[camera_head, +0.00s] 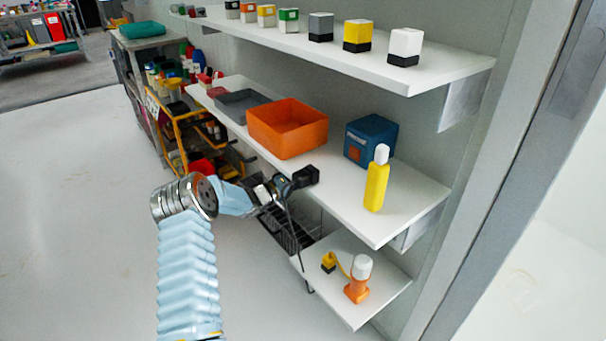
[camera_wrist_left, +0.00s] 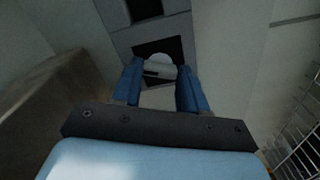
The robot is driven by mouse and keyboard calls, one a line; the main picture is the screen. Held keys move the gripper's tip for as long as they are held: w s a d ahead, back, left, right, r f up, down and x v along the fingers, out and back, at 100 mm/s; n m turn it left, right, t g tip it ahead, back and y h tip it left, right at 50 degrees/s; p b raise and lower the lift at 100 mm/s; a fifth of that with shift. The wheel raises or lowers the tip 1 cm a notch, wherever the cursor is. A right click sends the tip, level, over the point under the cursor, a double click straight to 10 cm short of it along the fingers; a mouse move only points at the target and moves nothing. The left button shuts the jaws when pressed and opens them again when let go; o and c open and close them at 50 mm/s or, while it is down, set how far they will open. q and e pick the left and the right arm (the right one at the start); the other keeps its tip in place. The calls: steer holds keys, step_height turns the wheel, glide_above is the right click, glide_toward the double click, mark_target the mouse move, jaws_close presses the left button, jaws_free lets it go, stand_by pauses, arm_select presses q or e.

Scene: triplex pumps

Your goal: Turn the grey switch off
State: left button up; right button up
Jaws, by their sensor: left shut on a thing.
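The grey switch (camera_wrist_left: 162,62) shows in the left wrist view as a pale grey rounded knob on a black square plate (camera_wrist_left: 176,45) set in a grey panel. My left gripper (camera_wrist_left: 160,78) has its two blue fingers on either side of the knob and is shut on it. In the head view my left arm reaches to the edge of the middle shelf, and the gripper body (camera_head: 280,188) is near that edge. The fingertips and the switch cannot be made out there. My right gripper is in neither view.
The middle shelf (camera_head: 345,205) holds an orange bin (camera_head: 288,127), a blue box (camera_head: 370,139) and a yellow bottle (camera_head: 376,182). An orange and white bottle (camera_head: 358,282) stands on the low shelf. Several blocks line the top shelf. Floor at left is clear.

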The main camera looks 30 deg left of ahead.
arm_select(q)
steer(key=n+p, duration=0.1)
steer(key=n, duration=0.3)
steer(key=shift+a+n, duration=0.1)
steer(key=shift+n, duration=0.3)
stand_by(0.4)
steer(key=o, duration=1.1)
steer(key=shift+c, duration=0.2)
steer(key=v, duration=1.4)
steer(key=shift+b, duration=0.3)
